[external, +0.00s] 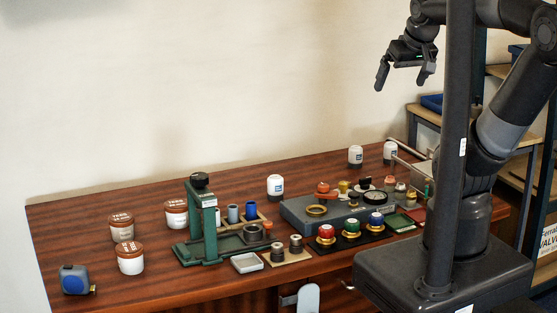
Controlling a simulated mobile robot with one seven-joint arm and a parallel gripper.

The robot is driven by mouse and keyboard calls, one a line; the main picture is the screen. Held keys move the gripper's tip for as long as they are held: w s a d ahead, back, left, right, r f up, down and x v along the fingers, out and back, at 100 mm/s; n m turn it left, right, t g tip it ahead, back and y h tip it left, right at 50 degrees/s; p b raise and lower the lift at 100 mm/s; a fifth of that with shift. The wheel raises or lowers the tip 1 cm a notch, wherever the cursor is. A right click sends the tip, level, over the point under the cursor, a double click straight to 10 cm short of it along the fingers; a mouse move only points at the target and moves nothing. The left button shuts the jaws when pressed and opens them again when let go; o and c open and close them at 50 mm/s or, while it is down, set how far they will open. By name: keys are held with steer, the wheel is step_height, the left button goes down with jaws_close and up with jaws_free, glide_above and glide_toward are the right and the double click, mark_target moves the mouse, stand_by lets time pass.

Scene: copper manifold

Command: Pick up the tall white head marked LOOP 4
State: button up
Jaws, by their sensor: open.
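Three white heads with dark bases and small blue labels stand upright on the wooden bench. One white head (275,184) is behind the green press, one (355,154) is at the back right, and one (390,150) is farther right, close to my arm's column. The label text is too small to read, so I cannot tell which is LOOP 4. My gripper (403,83) is open and empty, high in the air above the right back of the bench, fingers pointing down. It is well apart from all three heads.
A green press (205,225) stands mid-bench. A grey manifold block (300,213) with fittings lies right of it. Red, green and blue knobs (326,231) line its front. White tubs with brown lids (131,260) and a blue tape measure (74,279) are at left.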

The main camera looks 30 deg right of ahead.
steer(key=shift+s+a+f, duration=0.1)
steer(key=shift+s+f, duration=0.1)
steer(key=shift+s, duration=0.3)
steer(key=c, duration=0.7)
steer(key=shift+w, duration=0.1)
